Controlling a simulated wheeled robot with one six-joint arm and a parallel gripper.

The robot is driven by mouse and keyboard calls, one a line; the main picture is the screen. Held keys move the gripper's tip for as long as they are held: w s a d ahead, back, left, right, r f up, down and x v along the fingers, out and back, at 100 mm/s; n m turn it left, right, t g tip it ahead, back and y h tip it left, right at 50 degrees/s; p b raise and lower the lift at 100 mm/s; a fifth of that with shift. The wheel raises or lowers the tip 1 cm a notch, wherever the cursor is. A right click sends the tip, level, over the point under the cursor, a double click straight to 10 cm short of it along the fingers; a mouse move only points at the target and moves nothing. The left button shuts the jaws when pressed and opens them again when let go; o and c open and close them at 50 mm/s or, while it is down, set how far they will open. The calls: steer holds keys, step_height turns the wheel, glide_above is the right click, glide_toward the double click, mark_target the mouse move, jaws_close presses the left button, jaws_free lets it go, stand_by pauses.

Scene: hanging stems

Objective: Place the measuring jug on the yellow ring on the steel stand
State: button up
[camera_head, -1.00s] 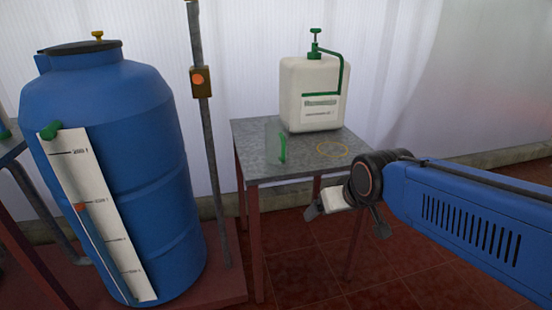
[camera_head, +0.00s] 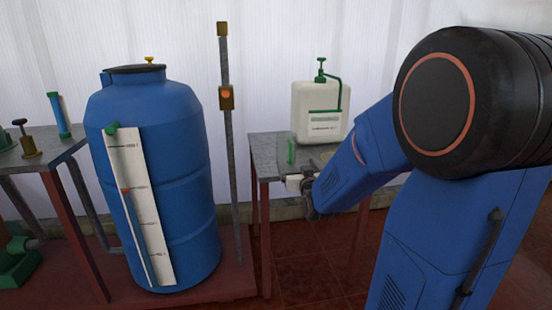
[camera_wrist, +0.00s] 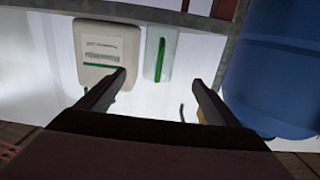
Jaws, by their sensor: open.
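The measuring jug (camera_head: 291,151) is clear with a green handle and stands upright on the steel stand (camera_head: 264,148), near its left side. It also shows in the wrist view (camera_wrist: 161,54), upper middle, between and beyond my two fingers. The yellow ring lies on the stand top right of the jug; my arm now hides most of it in the head view. My gripper (camera_wrist: 158,80) is open and empty, with its fingers pointing toward the jug and apart from it. In the head view my arm covers much of the gripper, in front of the stand.
A white canister (camera_head: 320,112) with a green pump stands at the back of the stand. Another table (camera_head: 30,150) with small items is at far left.

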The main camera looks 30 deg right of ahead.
mark_target(290, 154)
steer(key=x, duration=1.2)
steer(key=shift+w+a+r, duration=0.1)
steer(key=shift+w+r, duration=0.05)
steer(key=shift+r, duration=0.1)
steer(key=shift+d+x, duration=0.2)
steer(key=shift+x, duration=2.4)
steer(key=c, duration=1.3)
